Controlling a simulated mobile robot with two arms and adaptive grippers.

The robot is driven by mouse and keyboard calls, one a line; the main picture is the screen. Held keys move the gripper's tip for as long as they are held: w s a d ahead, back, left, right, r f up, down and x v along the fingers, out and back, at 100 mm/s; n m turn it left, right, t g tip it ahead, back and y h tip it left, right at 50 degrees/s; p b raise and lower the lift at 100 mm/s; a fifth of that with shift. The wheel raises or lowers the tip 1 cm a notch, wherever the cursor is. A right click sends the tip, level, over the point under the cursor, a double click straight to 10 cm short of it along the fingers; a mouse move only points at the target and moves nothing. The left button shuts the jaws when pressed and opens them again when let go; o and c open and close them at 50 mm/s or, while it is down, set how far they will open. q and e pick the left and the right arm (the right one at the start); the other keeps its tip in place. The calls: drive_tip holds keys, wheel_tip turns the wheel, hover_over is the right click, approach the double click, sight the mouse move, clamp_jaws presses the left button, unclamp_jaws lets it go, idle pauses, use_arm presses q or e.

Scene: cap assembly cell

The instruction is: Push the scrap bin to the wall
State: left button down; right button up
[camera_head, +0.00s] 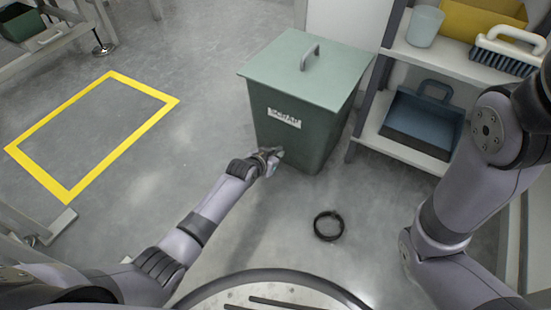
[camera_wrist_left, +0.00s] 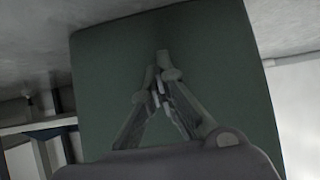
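The scrap bin (camera_head: 275,110) is a dark green, tapered box with a pale green lid and handle, and a white label on its front. It stands upright on the floor close to the pale wall panel behind it. My left gripper (camera_head: 275,157) is at the lower front of the bin; the left wrist view shows the bin's green side (camera_wrist_left: 225,70) filling the middle. There the fingertips (camera_wrist_left: 160,80) are together, pointing at the bin, with nothing seen between them. I cannot tell whether they touch it. My right gripper is out of view; only that arm shows at right.
A shelf (camera_head: 415,55) stands right of the bin, holding a cup (camera_head: 425,26), a brush (camera_head: 508,50) and a blue dustpan (camera_head: 424,118). A black ring (camera_head: 328,226) lies on the floor. A yellow floor outline (camera_head: 122,149) at left is empty.

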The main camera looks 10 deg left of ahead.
use_arm(q)
drive_tip(key=shift+w+d, duration=0.1)
drive_tip(key=shift+w, duration=0.1)
drive_tip(key=shift+w+d+b, duration=0.35)
drive_tip(key=shift+w+b, duration=0.4)
drive_tip(key=shift+w, duration=0.2)
drive_tip(key=shift+w+d+b, duration=0.4)
drive_tip(key=shift+w+b, duration=0.35)
drive_tip(key=shift+w, duration=0.25)
drive_tip(key=shift+w+d+b, duration=0.35)
drive_tip(key=shift+w+b, duration=0.4)
drive_tip(key=shift+w, duration=0.2)
drive_tip(key=shift+w+d, duration=0.1)
drive_tip(key=shift+w, duration=0.15)
drive_tip(key=w+b, duration=0.1)
drive_tip(key=w+d+b, duration=0.1)
drive_tip(key=b, duration=0.1)
drive_tip(key=w+b, duration=0.1)
drive_tip(key=w, duration=0.1)
drive_tip(key=shift+d+f, duration=0.1)
drive_tip(key=shift+d, duration=0.15)
drive_tip(key=shift+w+d, duration=0.1)
drive_tip(key=shift+w, duration=0.1)
drive_tip(key=shift+w+d, duration=0.25)
drive_tip(key=shift+w, duration=0.4)
drive_tip(key=shift+r, duration=0.2)
